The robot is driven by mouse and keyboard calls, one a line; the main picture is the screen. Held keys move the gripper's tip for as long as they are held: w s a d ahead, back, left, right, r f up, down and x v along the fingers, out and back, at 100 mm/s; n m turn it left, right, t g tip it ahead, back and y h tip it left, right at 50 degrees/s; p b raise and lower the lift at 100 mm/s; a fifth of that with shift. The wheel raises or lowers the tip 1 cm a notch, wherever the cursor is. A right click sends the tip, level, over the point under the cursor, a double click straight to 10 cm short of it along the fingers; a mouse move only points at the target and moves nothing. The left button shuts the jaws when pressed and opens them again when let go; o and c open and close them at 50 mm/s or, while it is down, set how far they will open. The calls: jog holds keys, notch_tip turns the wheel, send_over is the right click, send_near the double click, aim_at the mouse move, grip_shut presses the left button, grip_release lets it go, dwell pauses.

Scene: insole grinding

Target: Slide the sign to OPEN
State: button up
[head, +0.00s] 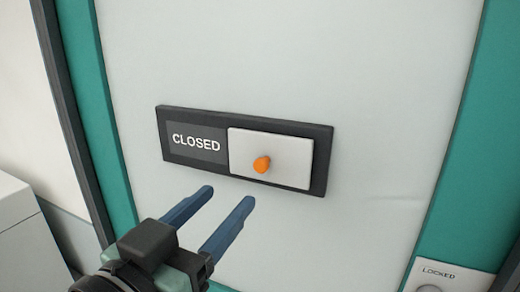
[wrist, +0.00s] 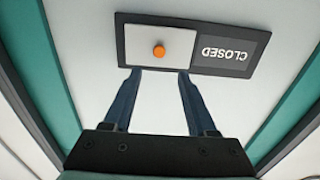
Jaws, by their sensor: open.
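The sign is a dark framed plate (head: 320,188) on a pale panel. Its left part shows the word CLOSED (head: 196,142). A white sliding cover (head: 290,165) with an orange knob (head: 262,164) covers the right part. In the wrist view the sign is upside down, with the cover (wrist: 140,37) and orange knob (wrist: 158,50) to the left of CLOSED. My gripper (head: 229,197) is open and empty, below and in front of the sign. In the wrist view its fingertips (wrist: 160,71) point at the sign's edge, one to each side of the knob but short of it.
The pale panel (head: 400,90) has teal frame strips on both sides (head: 100,110). A plate marked LOCKED (head: 440,274) is at the lower right. A white box (head: 22,235) stands at the lower left. The panel around the sign is clear.

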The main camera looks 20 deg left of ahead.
aim_at(259, 166)
jog(key=w+p, duration=0.1)
jog(key=w, duration=0.3)
jog(key=w+p, duration=0.1)
jog(key=w, duration=0.4)
jog(key=shift+w+d+p, duration=0.2)
jog(key=shift+w+p, duration=0.1)
jog(key=shift+p, duration=0.1)
grip_shut()
dwell(0.8)
